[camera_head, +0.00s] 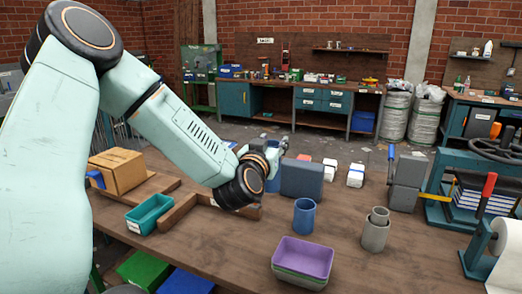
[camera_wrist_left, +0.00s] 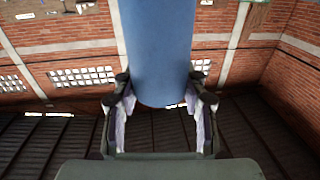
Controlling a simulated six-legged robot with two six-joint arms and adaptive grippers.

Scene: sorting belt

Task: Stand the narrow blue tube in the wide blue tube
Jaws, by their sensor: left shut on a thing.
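The narrow blue tube (camera_head: 273,184) is in my left gripper (camera_head: 278,150), partly hidden behind the wrist in the head view. In the left wrist view the tube (camera_wrist_left: 158,45) is large, between the two fingers of the gripper (camera_wrist_left: 160,112), which is shut on it. The wide blue tube (camera_head: 304,218) stands upright on the table, to the right of and nearer than the held tube, apart from it. My right gripper does not show.
A grey tube pair (camera_head: 375,234), one inside the other, stands to the right. A purple tray (camera_head: 303,257) lies in front and a teal bin (camera_head: 150,213) to the left. A dark grey block (camera_head: 302,179) stands behind the wide blue tube.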

